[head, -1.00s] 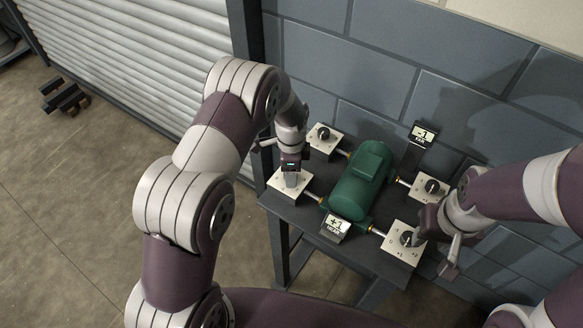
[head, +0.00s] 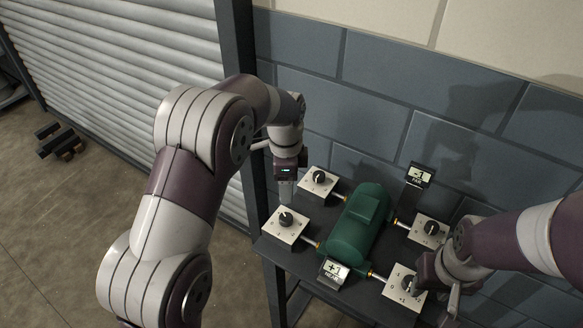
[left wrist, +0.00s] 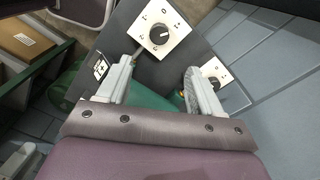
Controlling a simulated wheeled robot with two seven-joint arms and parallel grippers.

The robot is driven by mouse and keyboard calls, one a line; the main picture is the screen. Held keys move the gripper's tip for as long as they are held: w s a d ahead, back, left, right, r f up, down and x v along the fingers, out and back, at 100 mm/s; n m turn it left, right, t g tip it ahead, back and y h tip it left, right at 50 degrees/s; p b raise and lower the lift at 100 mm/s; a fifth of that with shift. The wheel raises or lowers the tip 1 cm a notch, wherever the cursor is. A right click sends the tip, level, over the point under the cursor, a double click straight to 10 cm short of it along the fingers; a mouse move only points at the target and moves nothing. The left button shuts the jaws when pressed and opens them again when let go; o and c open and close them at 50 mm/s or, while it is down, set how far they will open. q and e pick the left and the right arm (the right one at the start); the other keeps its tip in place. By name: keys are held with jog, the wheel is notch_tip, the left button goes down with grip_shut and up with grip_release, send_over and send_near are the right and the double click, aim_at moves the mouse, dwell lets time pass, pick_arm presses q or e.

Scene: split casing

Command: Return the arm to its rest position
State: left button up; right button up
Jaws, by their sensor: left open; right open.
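My left arm comes in from the left of the head view. Its gripper (head: 286,192) hangs above the left end of the dark table (head: 272,247), clear of the near left knob box (head: 286,226). In the left wrist view its two fingers (left wrist: 160,82) stand apart with nothing held between them. My right gripper (head: 432,290) is at the near right knob box (head: 401,290), partly covering it. Its fingers are partly hidden by its own wrist, and I cannot tell whether it touches the dial.
A green motor housing (head: 357,225) sits mid-table between knob boxes, including the far left box (head: 318,184) and far right box (head: 428,230). Small displays read -1 (head: 419,174) and +1 (head: 334,271). A block wall (head: 375,85) stands close behind.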

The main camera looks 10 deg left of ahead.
pick_arm(q)
jog(key=s+a+n, duration=0.2)
jog(key=s+n, duration=0.5)
jog(key=s, duration=0.3)
jog(key=s+a+n+t, duration=0.1)
jog(key=s+a+n, duration=0.2)
jog(key=s+n, duration=0.5)
jog(key=shift+s, duration=0.95)
